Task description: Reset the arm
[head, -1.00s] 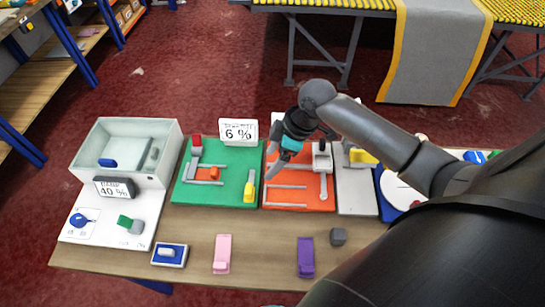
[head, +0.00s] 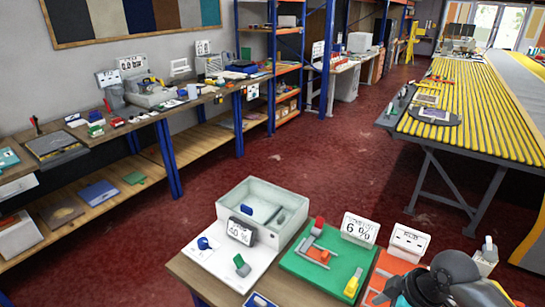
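My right arm's dark wrist shows at the bottom right of the head view, over the orange board (head: 392,268). The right gripper (head: 398,292) has a teal part, and its fingertips are cut off or hidden at the lower edge, so its opening does not show. My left gripper is not in view. The green board (head: 310,268) lies left of the wrist, with red, orange and yellow pieces on it.
A pale open bin (head: 290,222) and a white board (head: 222,266) stand on the wooden table. A "6 %" sign (head: 360,229) stands behind the green board. A yellow roller conveyor (head: 480,105) is at right, a cluttered workbench (head: 92,138) at left. Red floor (head: 330,165) between is clear.

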